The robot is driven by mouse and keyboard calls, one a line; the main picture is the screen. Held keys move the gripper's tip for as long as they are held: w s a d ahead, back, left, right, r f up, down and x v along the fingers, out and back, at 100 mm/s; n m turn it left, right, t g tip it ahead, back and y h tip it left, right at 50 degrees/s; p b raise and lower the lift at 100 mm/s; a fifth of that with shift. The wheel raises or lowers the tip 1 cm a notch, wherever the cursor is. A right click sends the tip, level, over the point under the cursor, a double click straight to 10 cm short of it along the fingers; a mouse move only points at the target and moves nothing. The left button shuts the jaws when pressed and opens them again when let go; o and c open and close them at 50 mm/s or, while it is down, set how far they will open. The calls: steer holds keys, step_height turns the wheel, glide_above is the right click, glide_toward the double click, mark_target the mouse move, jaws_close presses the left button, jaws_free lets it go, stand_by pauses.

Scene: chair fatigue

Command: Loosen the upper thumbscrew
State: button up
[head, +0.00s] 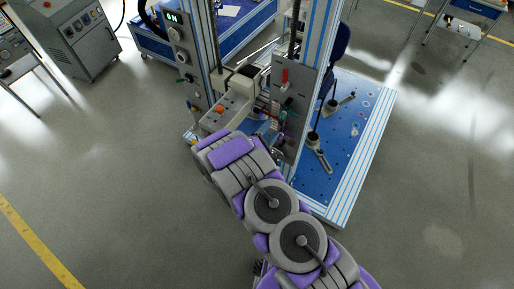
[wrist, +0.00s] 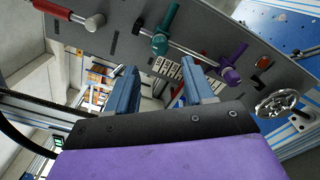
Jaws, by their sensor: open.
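A grey upright panel (head: 296,88) on the test rig carries a red-handled lever, a teal T-shaped handle (wrist: 165,35) and a purple T-shaped handle (wrist: 232,68). In the head view the teal handle (head: 288,103) sits above the purple one, so it appears to be the upper thumbscrew. A thin metal rod runs between the two in the wrist view. My gripper (wrist: 158,70) is open and empty, its two blue fingers pointing toward the panel. The teal handle is just beyond the fingertips, apparently not between them. The fingertips are hard to make out in the head view.
The red-handled lever (wrist: 75,14) is left of the teal handle in the wrist view. A blue perforated base plate (head: 352,110) lies right of the panel. Grey floor is open around the rig.

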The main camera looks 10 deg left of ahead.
steer(key=v, duration=0.9)
steer(key=shift+s+a, duration=0.15)
steer(key=shift+s, duration=0.1)
steer(key=shift+w, duration=0.1)
